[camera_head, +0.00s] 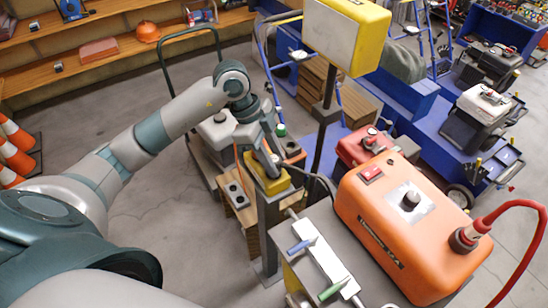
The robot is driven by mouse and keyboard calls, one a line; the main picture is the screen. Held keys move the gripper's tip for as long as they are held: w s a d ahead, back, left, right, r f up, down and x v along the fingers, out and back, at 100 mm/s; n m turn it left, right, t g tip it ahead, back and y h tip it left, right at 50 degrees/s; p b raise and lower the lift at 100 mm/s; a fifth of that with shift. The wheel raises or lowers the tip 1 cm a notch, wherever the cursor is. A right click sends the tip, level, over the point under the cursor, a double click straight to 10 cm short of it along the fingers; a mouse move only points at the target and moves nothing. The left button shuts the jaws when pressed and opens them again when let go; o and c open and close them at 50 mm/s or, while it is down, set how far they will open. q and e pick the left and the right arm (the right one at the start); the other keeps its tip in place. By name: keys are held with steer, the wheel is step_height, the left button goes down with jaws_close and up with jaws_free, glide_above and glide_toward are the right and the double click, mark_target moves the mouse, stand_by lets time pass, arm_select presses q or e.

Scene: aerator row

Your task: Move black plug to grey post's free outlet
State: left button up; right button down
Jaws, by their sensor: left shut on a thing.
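My left gripper (268,160) reaches down at the yellow box (270,186) on top of the grey post (269,222). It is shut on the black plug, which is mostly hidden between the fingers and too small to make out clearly. I cannot tell whether the plug is seated in the box or just above it. The outlets on this box are covered by my gripper. My right gripper is not in view.
A dark block with round sockets (236,195) sits left of the post. An orange machine (385,210) with a red hose stands close on the right. A yellow-framed panel (345,32) on a dark pole rises behind. Open floor lies left.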

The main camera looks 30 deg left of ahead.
arm_select(q)
steer(key=shift+f+b, duration=0.55)
steer(key=shift+f, duration=0.5)
steer(key=o, duration=1.1)
steer(key=shift+o, duration=0.2)
steer(key=shift+r, duration=0.1)
steer(key=b+v, duration=0.4)
steer(key=v, duration=1.3)
steer(key=shift+r, duration=0.1)
